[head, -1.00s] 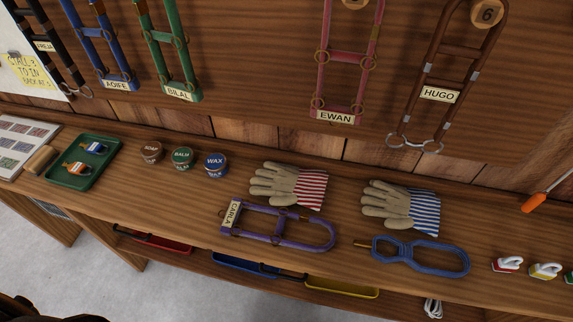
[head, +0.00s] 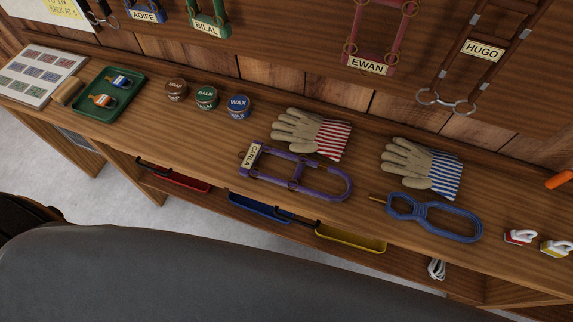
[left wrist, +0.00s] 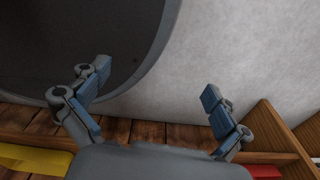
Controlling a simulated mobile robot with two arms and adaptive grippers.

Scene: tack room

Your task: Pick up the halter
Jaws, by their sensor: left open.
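A purple halter (head: 297,174) with a cream "CARLA" tag lies flat on the wooden bench, near its front edge and just in front of the red-striped gloves. Other tagged halters hang on the wall board: a pink "EWAN" one (head: 380,35), a brown "HUGO" one (head: 486,48), a green "BILAL" one (head: 208,18) and a blue "AOIFE" one (head: 146,14). My left gripper (left wrist: 155,82) shows in the left wrist view, its two fingers spread wide with nothing between them. No gripper shows in the head view, and my right gripper is in neither view.
Red-striped gloves (head: 328,138), blue-striped gloves (head: 440,175) and a coiled blue rope (head: 445,222) lie close to the purple halter. Several tins (head: 206,97) and a green tray (head: 134,105) stand to the left. Red, blue and yellow trays (head: 350,239) sit below the bench.

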